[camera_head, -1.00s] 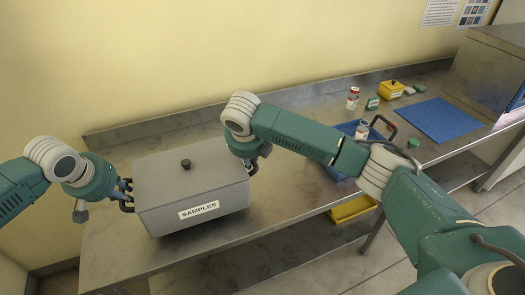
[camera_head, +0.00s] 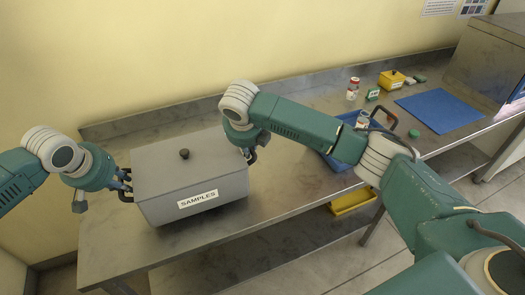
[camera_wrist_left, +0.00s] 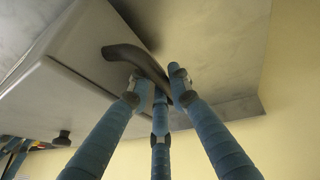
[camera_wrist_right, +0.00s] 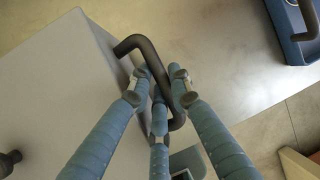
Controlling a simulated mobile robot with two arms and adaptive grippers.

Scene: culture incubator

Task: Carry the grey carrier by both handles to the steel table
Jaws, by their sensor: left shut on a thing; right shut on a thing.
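The grey carrier (camera_head: 160,172), a lidded box with a black knob and a SAMPLES label, is at the left part of the steel table (camera_head: 290,190). I cannot tell whether its base touches the top. My left gripper (camera_head: 124,185) is shut on the carrier's left dark handle, which shows in the left wrist view (camera_wrist_left: 125,52). My right gripper (camera_head: 251,154) is shut on the right handle, seen in the right wrist view (camera_wrist_right: 140,42). The right fingers are partly hidden in the head view by my wrist.
A blue tray (camera_head: 330,160) with a dark handle stands right of my right forearm, partly hidden. A yellow bin (camera_head: 352,203) sits on the lower shelf.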

